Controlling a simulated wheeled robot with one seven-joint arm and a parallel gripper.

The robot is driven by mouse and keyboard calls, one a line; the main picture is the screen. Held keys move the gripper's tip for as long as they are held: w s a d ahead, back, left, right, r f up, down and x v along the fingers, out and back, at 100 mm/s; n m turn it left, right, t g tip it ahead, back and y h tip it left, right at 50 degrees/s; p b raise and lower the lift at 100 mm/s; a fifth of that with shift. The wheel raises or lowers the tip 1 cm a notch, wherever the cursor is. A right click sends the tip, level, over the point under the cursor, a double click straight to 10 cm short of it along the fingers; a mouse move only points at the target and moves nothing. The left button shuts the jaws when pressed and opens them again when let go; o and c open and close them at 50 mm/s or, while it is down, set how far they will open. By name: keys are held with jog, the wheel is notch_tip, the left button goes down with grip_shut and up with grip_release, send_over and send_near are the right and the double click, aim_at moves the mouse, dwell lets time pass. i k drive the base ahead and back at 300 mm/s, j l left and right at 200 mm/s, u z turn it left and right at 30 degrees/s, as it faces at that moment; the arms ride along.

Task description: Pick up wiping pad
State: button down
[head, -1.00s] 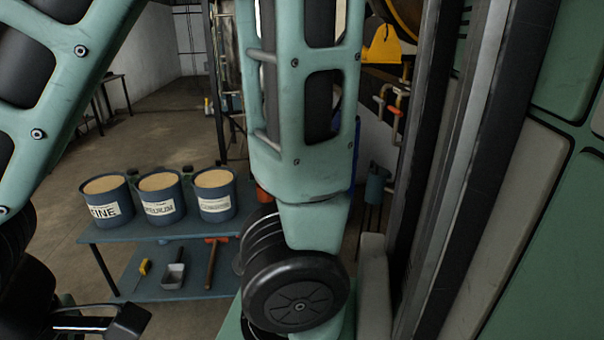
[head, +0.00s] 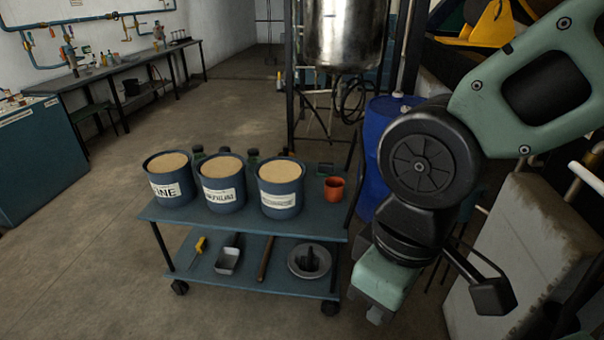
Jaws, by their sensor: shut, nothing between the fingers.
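I cannot make out a wiping pad in the head view. My gripper (head: 377,313) is at the lower right, pointing down below a round black joint, just right of the blue cart (head: 300,227). It looks shut and empty, with its tips small and partly unclear. The cart's top carries three blue buckets of tan powder (head: 222,182), small dark green bottles behind them and an orange-red cup (head: 334,189). My arm hides part of the area right of the cart.
The lower shelf holds a yellow-handled brush (head: 200,246), a metal scoop (head: 228,260), a wooden handle (head: 266,258) and a grey bowl (head: 310,261). A blue drum (head: 376,160) stands behind my arm. A pale block (head: 530,250) is at right. Floor left of the cart is clear.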

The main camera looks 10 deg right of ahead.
aim_at(325, 169)
jog(key=z, duration=2.55)
jog(key=u, duration=2.35)
jog(key=i+j+u, duration=0.35)
jog(key=i, duration=0.3)
jog(key=i+u, duration=0.35)
jog(key=i, duration=0.35)
jog(key=i+j+z, duration=0.15)
jog(key=i, duration=1.05)
